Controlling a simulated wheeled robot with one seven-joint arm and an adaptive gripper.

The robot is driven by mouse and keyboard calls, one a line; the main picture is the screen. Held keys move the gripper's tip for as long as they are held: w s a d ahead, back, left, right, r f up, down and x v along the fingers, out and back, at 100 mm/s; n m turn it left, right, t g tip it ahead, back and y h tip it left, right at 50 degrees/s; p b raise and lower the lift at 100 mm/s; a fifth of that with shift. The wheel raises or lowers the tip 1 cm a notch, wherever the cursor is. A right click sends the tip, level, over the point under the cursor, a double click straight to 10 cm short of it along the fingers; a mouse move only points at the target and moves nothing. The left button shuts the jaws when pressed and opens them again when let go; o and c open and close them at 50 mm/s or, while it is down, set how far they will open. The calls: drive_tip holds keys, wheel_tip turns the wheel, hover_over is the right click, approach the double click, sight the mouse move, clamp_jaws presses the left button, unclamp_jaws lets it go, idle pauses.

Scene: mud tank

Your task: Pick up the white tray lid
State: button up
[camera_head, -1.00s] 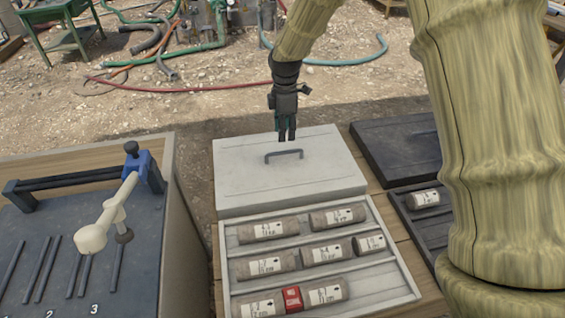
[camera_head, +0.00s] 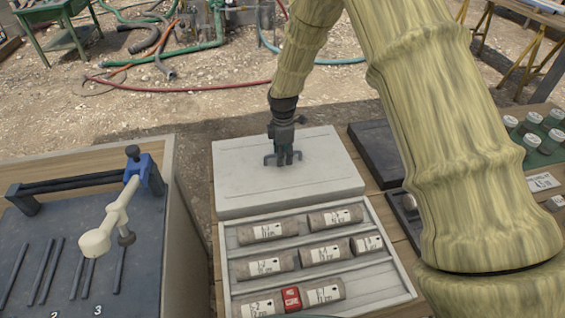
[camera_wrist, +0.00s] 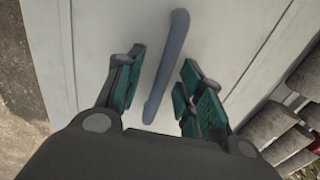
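The white tray lid (camera_head: 235,185) lies flat behind the open tray of core samples in the head view. It fills most of the wrist view (camera_wrist: 95,30). Its dark bar handle (camera_head: 269,159) stands at its middle. In the wrist view the handle (camera_wrist: 167,65) runs between my two fingers, lengthwise and slightly tilted. My gripper (camera_head: 284,160) is over the handle with its fingers pointing down. In the wrist view my gripper (camera_wrist: 155,95) is open, with a gap between each green finger pad and the handle. I cannot tell how far down the fingertips reach.
The white tray (camera_head: 400,270) in front holds several labelled cores and a red block (camera_head: 291,298). A black lid (camera_head: 376,150) lies to the right, partly behind my arm. At left stands a bench with a blue-clamped fixture (camera_head: 148,172).

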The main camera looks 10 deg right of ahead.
clamp_jaws()
idle(0.3)
